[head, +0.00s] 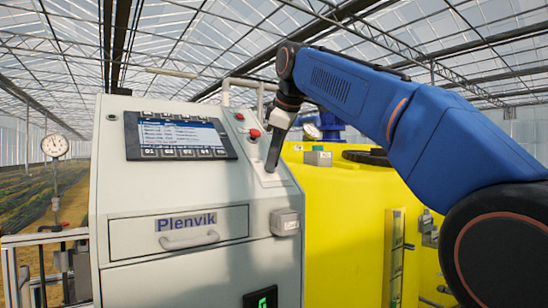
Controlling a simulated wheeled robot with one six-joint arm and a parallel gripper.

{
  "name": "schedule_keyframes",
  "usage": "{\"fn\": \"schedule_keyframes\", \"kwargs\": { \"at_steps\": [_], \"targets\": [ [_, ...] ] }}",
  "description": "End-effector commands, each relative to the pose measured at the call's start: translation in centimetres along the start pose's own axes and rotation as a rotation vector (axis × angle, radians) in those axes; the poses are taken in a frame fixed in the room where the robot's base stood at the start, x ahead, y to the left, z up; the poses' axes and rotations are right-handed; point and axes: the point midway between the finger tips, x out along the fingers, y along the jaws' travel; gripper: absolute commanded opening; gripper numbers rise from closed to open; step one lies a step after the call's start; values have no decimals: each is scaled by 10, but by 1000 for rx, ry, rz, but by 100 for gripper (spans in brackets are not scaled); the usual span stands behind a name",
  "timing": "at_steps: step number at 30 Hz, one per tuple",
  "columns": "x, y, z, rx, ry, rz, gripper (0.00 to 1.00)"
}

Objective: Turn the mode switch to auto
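My gripper (271,167) is at the right side of the grey control cabinet's sloped top panel (220,170). Its dark fingers point down at a pale plate (276,181) on that panel. From this side the fingers overlap, so I cannot tell whether they are open or shut, or whether they touch anything. I cannot make out the mode switch or its setting; the fingers cover part of the plate. A red button (254,133) sits just left of the gripper, and a smaller red part (239,116) is above it.
A display with keys (180,135) is on the panel's left. Below are a drawer with a handle (188,241) and a grey box (285,222). A yellow tank (345,230) stands close on the right. A pressure gauge (55,146) is at far left.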

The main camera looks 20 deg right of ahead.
Motion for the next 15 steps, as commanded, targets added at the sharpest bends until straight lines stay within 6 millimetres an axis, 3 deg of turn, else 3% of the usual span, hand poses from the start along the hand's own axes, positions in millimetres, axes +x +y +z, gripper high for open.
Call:
{"fn": "schedule_keyframes", "kwargs": {
  "at_steps": [8,9,12,15],
  "targets": [
    [2,0,0,0,0,0,26],
    [2,0,0,0,0,0,23],
    [2,0,0,0,0,0,0],
    [2,0,0,0,0,0,0]
  ]
}}
